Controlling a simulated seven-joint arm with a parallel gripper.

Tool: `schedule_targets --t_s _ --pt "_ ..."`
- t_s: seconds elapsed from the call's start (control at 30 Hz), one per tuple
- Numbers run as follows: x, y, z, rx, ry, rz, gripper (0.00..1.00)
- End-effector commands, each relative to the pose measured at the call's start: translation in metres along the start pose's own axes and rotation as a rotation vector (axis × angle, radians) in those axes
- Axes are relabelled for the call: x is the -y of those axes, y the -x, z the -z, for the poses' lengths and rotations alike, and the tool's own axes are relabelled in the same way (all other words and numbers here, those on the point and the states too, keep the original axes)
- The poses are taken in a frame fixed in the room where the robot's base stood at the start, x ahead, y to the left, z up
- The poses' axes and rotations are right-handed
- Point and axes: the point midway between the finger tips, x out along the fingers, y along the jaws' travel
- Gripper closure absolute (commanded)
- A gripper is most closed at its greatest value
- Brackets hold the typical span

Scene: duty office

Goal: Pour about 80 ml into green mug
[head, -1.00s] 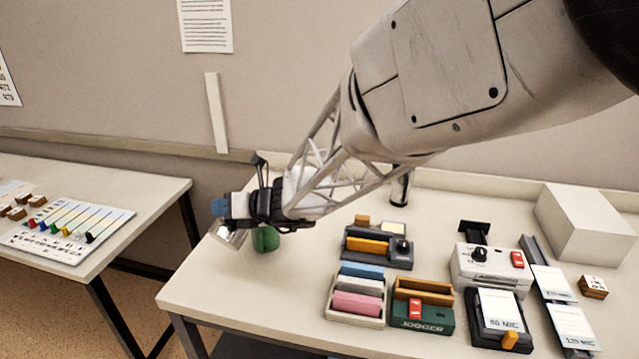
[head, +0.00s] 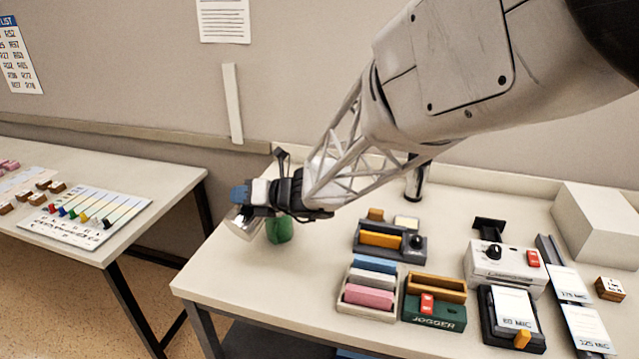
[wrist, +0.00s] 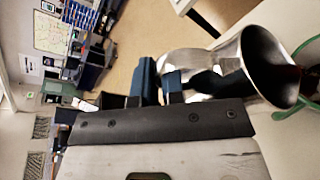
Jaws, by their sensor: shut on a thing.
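My gripper (head: 243,195) is shut on a shiny metal pitcher (head: 242,223) at the left end of the table. The pitcher is tilted, and in the wrist view its wide mouth (wrist: 268,62) faces right. Dark liquid (wrist: 292,78) shows inside at the low side of its lip. The green mug (head: 279,230) stands on the table just right of the pitcher, partly hidden by my gripper. In the wrist view the mug's green rim (wrist: 309,45) shows at the right edge, close to the lip. The level inside the mug cannot be seen.
The table (head: 240,293) is bare in front of the mug. To the right stand a grey tray with a yellow block (head: 381,240), a block holder (head: 367,296), a green device (head: 434,315) and a white device (head: 505,262). Another table (head: 135,225) is at left, across a gap.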

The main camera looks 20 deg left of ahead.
Motion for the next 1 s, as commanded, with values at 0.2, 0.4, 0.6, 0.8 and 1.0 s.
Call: schedule_targets --t_s 0.2,0.4,0.6,0.8,1.0 --pt "0.0002 0.0002 -0.0008 0.001 -0.006 -0.002 1.00" --pt "0.0008 0.0004 -0.0012 0.001 -0.014 -0.005 1.00" --pt "0.0019 0.0008 -0.0022 0.002 -0.025 -0.009 1.00" --pt "0.0030 0.0016 -0.0044 0.003 -0.036 -0.013 1.00" --pt "0.0042 0.0025 -0.0066 0.004 -0.048 -0.017 1.00"
